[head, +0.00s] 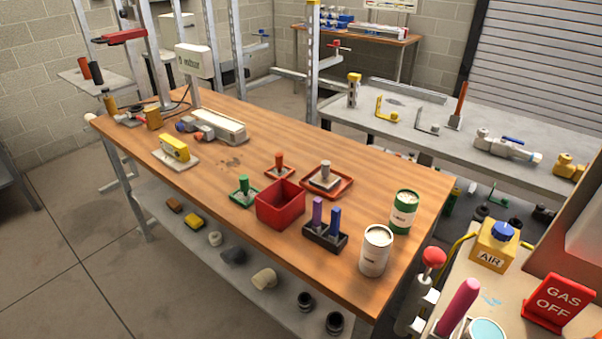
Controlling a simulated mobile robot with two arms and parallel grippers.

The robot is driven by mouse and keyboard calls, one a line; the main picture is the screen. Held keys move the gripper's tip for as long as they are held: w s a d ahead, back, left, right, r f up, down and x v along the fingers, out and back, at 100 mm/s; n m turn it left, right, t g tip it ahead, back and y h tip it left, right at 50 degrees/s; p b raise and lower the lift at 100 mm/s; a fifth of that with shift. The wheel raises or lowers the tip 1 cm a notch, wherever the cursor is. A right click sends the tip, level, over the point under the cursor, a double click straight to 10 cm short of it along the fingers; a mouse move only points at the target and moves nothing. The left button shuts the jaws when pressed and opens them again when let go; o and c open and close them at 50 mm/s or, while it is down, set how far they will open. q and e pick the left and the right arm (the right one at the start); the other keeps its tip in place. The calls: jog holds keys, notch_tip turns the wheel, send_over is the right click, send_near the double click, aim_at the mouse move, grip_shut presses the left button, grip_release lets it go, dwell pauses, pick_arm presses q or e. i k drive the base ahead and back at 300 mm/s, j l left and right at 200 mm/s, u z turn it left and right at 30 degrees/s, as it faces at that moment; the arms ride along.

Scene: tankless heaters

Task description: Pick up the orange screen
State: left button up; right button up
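A small upright orange-red piece (279,162) stands on a small reddish tray on the wooden workbench (240,270), behind the open red box. It is the best match for the orange screen, but its detail is too small to be sure. A similar green piece (244,184) stands on a green tray to its left. A grey piece (325,171) stands on a larger red tray to its right. Neither of my grippers is in view.
The open red box (281,206) stands in front of the orange-red piece. A black holder (325,237) with purple and blue pieces and two cans, white (375,252) and green (403,212), stand to the right. A lower shelf (205,252) holds several fittings.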

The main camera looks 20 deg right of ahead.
aim_at(280, 164)
jog(key=i+j+z, duration=0.1)
jog(key=z, duration=0.35)
jog(key=i+j+z, duration=0.15)
jog(key=z, duration=0.35)
jog(key=i+j+z, duration=0.1)
jog(key=j+z, duration=0.15)
jog(key=z, duration=0.2)
jog(key=j+z, duration=0.2)
jog(key=z, duration=0.25)
